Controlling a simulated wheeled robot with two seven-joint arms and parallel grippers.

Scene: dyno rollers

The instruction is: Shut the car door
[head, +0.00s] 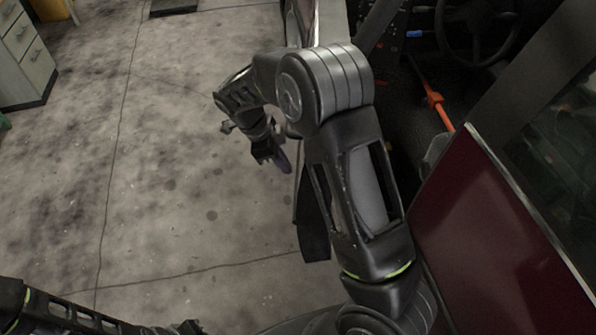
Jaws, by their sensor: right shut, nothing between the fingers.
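The car door (495,245) is a dark red panel with a pale edge at the lower right, and it appears to stand open. The dark car interior shows beyond it. My right arm reaches up from the bottom, bends at the top middle and hangs back down to the left. My right gripper (279,161) is shut and empty above the floor, left of the door and clear of it. A purple patch shows at its fingers. Part of my left arm shows at the bottom left edge, but I cannot make out its gripper.
The steering wheel (477,28) and an orange lever (435,97) are inside the car. Part of the door's other side is hidden behind my right arm. A drawer cabinet (25,58) stands at the upper left. The stained concrete floor (150,165) between is clear.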

